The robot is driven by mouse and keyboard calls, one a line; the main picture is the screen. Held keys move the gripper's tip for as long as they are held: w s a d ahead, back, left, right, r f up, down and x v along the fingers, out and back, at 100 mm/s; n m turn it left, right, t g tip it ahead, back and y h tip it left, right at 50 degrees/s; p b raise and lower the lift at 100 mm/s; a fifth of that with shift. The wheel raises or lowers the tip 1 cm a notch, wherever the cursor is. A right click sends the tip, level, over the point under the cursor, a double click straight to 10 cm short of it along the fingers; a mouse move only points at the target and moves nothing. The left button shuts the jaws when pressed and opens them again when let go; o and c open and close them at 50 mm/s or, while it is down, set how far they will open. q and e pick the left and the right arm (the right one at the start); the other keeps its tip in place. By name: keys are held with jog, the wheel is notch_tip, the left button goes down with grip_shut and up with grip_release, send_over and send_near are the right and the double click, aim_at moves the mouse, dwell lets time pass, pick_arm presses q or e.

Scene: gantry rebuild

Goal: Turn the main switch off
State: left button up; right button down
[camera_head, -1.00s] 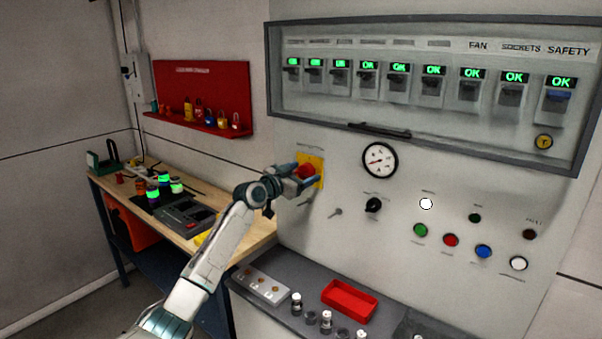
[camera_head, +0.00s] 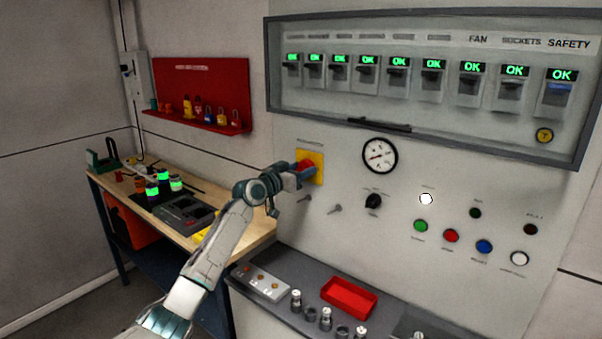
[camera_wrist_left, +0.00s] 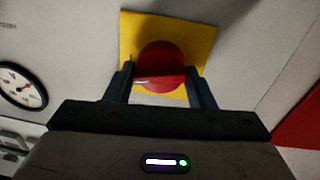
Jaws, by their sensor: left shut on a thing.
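The main switch is a red rotary knob (camera_wrist_left: 160,65) on a yellow square plate (camera_wrist_left: 190,29), mounted on the grey panel. In the head view the knob (camera_head: 305,168) and the plate (camera_head: 318,160) sit at the left of the panel, with the knob partly hidden by my gripper. My left gripper (camera_head: 298,176) reaches it from the left. In the left wrist view its two dark fingers (camera_wrist_left: 160,88) stand on either side of the knob, shut on it. My right gripper is not in view.
A pressure gauge (camera_head: 380,156) and a black selector knob (camera_head: 373,201) are right of the switch. Breakers showing OK sit behind a framed cover (camera_head: 380,127) above. A red tray (camera_head: 349,296) lies on the grey ledge below. A wooden bench (camera_head: 258,229) stands at left.

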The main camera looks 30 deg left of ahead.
pick_arm(q)
jog(key=n, duration=0.3)
jog(key=shift+a+n, duration=0.1)
jog(key=shift+n, duration=0.3)
jog(key=n+p, duration=0.1)
jog(key=n, duration=0.2)
jog(key=shift+n+y, duration=0.3)
jog(key=shift+n, duration=0.1)
jog(key=n+p, duration=0.1)
jog(key=n, duration=0.1)
jog(key=n+p, duration=0.2)
jog(key=n, duration=0.1)
jog(key=shift+t+y, duration=0.3)
jog(key=shift+t, duration=0.1)
jog(key=shift+f+n+p, duration=0.25)
jog(key=shift+n+p, duration=0.85)
jog(key=shift+n, duration=0.5)
jog(key=shift+f, duration=0.1)
jog(key=o, duration=0.9)
jog(key=s, duration=0.7)
jog(key=s+a, duration=0.1)
jog(key=s, duration=0.2)
jog(key=shift+s+f, duration=0.4)
